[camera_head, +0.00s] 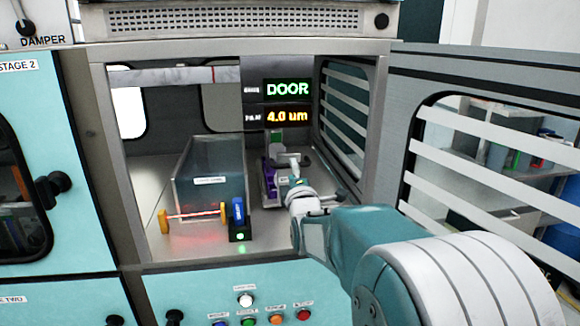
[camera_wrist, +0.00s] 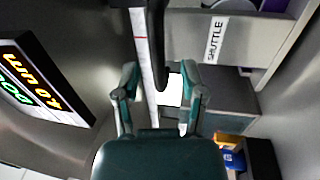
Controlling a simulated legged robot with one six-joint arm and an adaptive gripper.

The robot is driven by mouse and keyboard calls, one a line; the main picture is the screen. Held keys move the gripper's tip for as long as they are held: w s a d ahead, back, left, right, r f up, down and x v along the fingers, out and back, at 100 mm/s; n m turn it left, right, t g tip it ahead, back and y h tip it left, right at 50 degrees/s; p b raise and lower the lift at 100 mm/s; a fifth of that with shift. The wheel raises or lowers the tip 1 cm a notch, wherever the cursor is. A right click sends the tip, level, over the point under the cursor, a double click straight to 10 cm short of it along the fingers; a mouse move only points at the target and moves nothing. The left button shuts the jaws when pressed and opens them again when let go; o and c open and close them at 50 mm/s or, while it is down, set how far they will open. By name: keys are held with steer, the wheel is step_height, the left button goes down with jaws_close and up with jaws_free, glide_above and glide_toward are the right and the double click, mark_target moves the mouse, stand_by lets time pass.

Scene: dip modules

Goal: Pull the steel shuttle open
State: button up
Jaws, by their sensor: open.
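The steel shuttle (camera_wrist: 185,35) is a grey metal body with a white "SHUTTLE" label in the upper part of the wrist view. A dark bar with a rounded end (camera_wrist: 158,70) and a pale strip beside it run down from the top edge, between my fingertips in the picture. My gripper (camera_wrist: 160,92) is open, with one finger on each side of the bar; I cannot tell whether either touches it. In the head view my gripper (camera_head: 290,162) is inside the open chamber, at its right side. It partly hides the fittings there, and the shuttle is hard to make out.
The chamber door (camera_head: 395,95) stands open on the right, beside my arm. A clear enclosure (camera_head: 208,165) stands left of my gripper, with an orange spool-like piece (camera_head: 164,221) and a blue block (camera_head: 238,212) in front. The lit display (camera_head: 288,90) reads "DOOR" and "4.0 um".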

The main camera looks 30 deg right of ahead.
steer(key=shift+w+a+r, duration=0.1)
steer(key=shift+w+r, duration=0.1)
steer(key=shift+w, duration=0.9)
steer(key=shift+w+r, duration=0.1)
steer(key=shift+w, duration=0.1)
steer(key=shift+w+d, duration=0.1)
steer(key=shift+d, duration=0.55)
jaws_close()
steer(key=shift+a, duration=0.15)
steer(key=shift+s+f, duration=0.2)
